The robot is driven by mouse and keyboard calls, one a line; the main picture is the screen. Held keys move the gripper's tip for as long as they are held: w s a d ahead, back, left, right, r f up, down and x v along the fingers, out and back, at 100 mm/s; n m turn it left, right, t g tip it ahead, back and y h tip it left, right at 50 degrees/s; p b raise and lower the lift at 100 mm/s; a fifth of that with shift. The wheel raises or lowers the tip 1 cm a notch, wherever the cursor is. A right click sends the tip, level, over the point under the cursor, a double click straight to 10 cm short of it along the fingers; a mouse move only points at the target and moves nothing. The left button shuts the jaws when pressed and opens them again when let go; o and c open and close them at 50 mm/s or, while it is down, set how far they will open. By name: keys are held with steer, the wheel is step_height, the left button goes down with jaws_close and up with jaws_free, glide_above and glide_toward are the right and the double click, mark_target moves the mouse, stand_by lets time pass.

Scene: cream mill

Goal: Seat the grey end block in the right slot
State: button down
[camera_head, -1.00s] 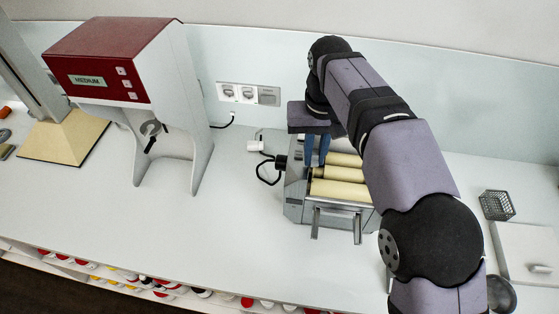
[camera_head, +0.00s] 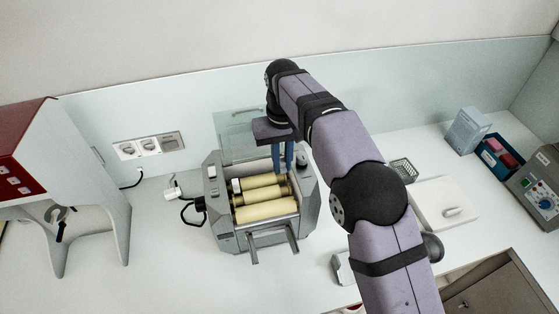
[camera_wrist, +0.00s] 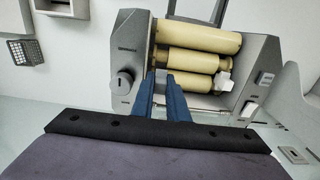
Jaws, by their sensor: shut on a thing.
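The mill (camera_head: 228,240) has cream rollers (camera_head: 266,211) lying side by side; they also show in the wrist view (camera_wrist: 200,38). My gripper (camera_head: 283,170) points down over the rollers' right end in the head view. In the wrist view its blue fingers (camera_wrist: 162,75) reach the rollers' left end, close together with a narrow gap. They are shut on the grey end block, which the fingers mostly hide. The right slot is also hidden there. A pale block (camera_head: 236,186) sits at the rollers' opposite end; it also shows in the wrist view (camera_wrist: 223,82).
A clear raised guard (camera_head: 238,130) stands behind the mill. The mill's side walls rise close beside the fingers, with a dark knob (camera_wrist: 122,82) on one. A wire basket (camera_head: 404,170) and white board (camera_head: 440,205) lie to the right. The front counter is mostly clear.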

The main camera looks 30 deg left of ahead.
steer(key=shift+f, duration=1.5)
steer(key=shift+f, duration=0.75)
stand_by(1.8)
steer(key=c, duration=1.6)
jaws_free()
steer(key=shift+s, duration=0.15)
steer(key=shift+c, duration=0.2)
steer(key=shift+d+f, duration=0.1)
steer(key=shift+d, duration=0.05)
